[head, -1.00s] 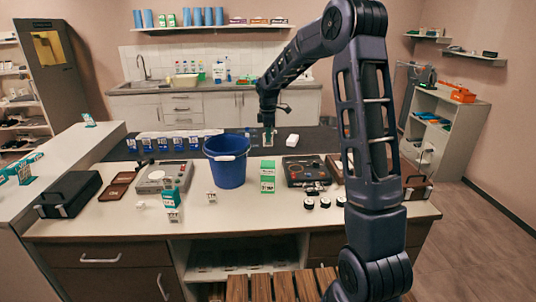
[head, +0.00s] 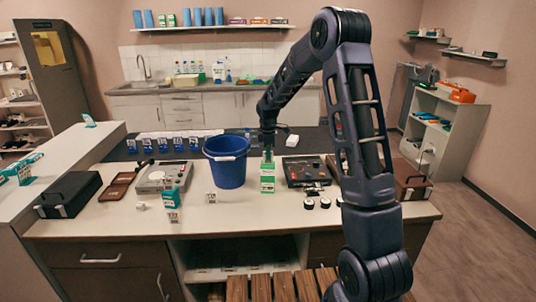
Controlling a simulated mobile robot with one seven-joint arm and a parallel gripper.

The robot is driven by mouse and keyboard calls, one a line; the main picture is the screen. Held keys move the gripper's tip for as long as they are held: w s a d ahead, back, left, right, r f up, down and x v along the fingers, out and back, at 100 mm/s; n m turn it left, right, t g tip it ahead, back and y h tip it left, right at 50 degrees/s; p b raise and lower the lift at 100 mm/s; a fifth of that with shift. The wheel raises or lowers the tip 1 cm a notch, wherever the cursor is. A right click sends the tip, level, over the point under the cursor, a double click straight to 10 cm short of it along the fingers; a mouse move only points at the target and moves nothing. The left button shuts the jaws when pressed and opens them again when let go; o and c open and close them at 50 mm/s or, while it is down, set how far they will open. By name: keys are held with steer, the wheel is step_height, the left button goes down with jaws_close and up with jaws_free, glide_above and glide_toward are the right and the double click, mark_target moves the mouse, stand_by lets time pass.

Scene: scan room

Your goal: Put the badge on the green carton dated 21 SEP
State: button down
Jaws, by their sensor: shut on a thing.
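A green and white carton (head: 267,179) stands upright on the counter, right of the blue bucket. My gripper (head: 267,152) is shut on a small thin greenish piece, probably the badge (head: 267,157), directly above the carton's top. I cannot tell whether the piece touches the carton. A teal and white carton (head: 171,198) stands farther left on the counter. The print on the cartons is too small to read, so I cannot see a date.
The blue bucket (head: 227,165) stands close left of the carton. A dark device (head: 304,171) lies close to its right, with small round black-and-white things (head: 310,203) in front. A grey device (head: 162,176) and a black case (head: 69,194) are farther left. The counter before the carton is clear.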

steer(key=c, duration=1.5)
jaws_free()
steer(key=shift+f, duration=0.15)
steer(key=shift+o, duration=0.2)
step_height(320, 180, up, 12)
steer(key=s+d+r+m+t, duration=0.1)
steer(key=s+d+r+m, duration=0.3)
steer(key=s+d+r, duration=0.4)
steer(key=s+d+m+t, duration=0.1)
steer(key=s+d+m, duration=0.2)
steer(key=s, duration=0.7)
steer(key=s+d+m+t, duration=0.1)
steer(key=s+d+m, duration=0.3)
steer(key=s, duration=0.7)
steer(key=s+d+m+t, duration=0.1)
steer(key=s+d+m, duration=0.3)
steer(key=s+m, duration=0.3)
steer(key=s, duration=0.4)
steer(key=shift+t, duration=0.3)
